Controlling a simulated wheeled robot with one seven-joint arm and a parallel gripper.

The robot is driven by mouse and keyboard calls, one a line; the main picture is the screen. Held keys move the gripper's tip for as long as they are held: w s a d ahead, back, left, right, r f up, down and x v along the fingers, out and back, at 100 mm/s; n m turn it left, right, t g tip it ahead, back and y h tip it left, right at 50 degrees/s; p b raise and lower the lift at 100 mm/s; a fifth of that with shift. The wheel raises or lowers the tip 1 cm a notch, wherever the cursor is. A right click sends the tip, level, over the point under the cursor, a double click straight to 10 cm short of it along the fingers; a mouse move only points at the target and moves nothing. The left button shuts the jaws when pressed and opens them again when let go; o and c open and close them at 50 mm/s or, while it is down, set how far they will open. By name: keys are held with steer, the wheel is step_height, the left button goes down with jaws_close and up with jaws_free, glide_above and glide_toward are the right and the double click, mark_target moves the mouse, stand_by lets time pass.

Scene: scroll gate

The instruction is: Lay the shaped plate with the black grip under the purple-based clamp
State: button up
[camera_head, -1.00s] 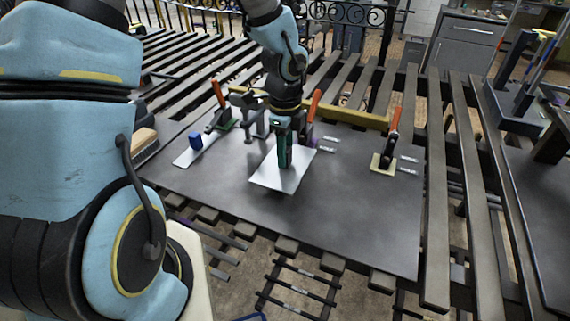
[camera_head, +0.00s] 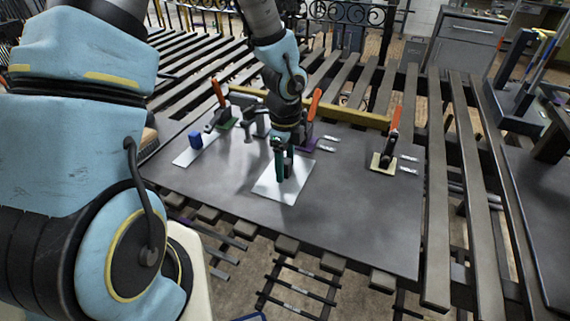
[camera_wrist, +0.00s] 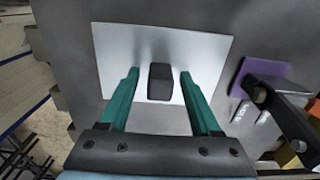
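The shaped plate (camera_head: 268,186) is a pale metal sheet lying on the dark table, in front of the purple-based clamp. Its black grip (camera_wrist: 160,82) stands up near the middle of the plate (camera_wrist: 112,60) in the wrist view. My gripper (camera_wrist: 160,88) is open, with one green finger on each side of the grip and a gap to both. My gripper (camera_head: 284,176) is low over the plate in the head view. The purple-based clamp (camera_head: 308,142) has an upright orange handle. Its purple base (camera_wrist: 262,75) is right of the plate in the wrist view, apart from it.
A clamp with a green base (camera_head: 222,122) stands at the left, near a pale plate with a blue grip (camera_head: 195,140). A clamp with a yellowish base (camera_head: 383,163) stands at the right. The front and right of the dark tabletop (camera_head: 350,220) are clear.

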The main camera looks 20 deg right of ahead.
mark_target(285, 160)
steer(key=shift+r, duration=0.15)
step_height(285, 160, up, 12)
steer(key=w+a+r+n+t, duration=0.1)
steer(key=a+r+n, duration=0.1)
steer(key=a+n, duration=2.3)
steer(key=shift+w+a+r+n+t, duration=0.15)
steer(key=shift+a+r+n+t, duration=0.05)
steer(key=shift+r+n+t, duration=0.15)
